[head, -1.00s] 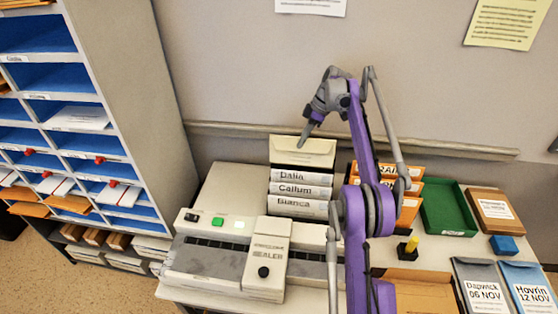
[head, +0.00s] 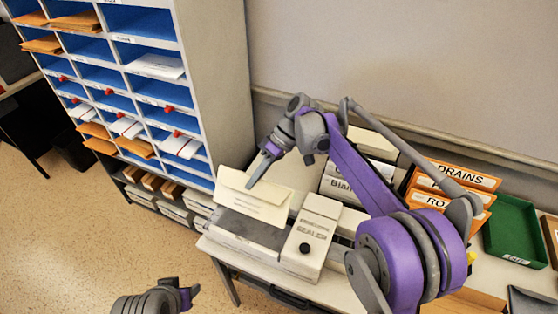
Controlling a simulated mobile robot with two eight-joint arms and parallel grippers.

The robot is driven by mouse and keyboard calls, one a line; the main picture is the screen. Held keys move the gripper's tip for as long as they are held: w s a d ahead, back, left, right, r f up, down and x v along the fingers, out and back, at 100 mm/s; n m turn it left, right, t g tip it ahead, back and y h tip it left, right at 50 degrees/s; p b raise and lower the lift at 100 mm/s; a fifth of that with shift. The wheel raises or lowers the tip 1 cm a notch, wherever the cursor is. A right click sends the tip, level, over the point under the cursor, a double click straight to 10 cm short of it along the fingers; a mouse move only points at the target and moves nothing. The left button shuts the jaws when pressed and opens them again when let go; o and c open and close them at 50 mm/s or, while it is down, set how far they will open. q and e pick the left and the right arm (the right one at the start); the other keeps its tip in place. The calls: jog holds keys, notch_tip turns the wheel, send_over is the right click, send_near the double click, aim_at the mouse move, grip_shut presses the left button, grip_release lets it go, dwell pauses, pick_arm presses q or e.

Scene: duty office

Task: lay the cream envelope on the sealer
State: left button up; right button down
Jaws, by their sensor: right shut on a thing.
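The cream envelope (head: 252,198) is tilted above the left part of the sealer, its flap edge up. My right gripper (head: 262,170) is shut on the envelope's upper edge. The sealer (head: 318,230) is a grey-white machine with a black knob, standing on the table. The envelope hides much of its left part and its green button. I cannot tell whether the envelope's lower edge touches the sealer. My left gripper (head: 188,296) is low at the bottom edge, away from the table; its fingers are too unclear to read.
A blue-lined pigeonhole rack (head: 220,90) stands close to the left of the sealer. White labelled boxes (head: 345,180), orange folders (head: 450,185) and a green tray (head: 515,232) stand behind and right. Open floor (head: 130,235) lies at the front left.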

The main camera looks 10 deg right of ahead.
jog(key=shift+s+a+f, duration=0.1)
jog(key=shift+s+a, duration=0.4)
pick_arm(q)
notch_tip(320, 180, down, 7)
jog(key=s+b, duration=0.1)
jog(key=b, duration=0.4)
jog(key=shift+s+b, duration=0.3)
jog(key=shift+s, duration=0.1)
pick_arm(e)
jog(key=shift+f, duration=5.1)
pick_arm(q)
jog(key=shift+r, duration=0.1)
pick_arm(e)
jog(key=c, duration=0.9)
grip_release()
jog(key=shift+o, duration=0.2)
jog(key=shift+w+d, duration=0.1)
pick_arm(q)
jog(key=shift+r+p, duration=0.35)
pick_arm(e)
jog(key=v, duration=1)
jog(key=shift+d+r, duration=0.2)
jog(key=shift+r, duration=0.1)
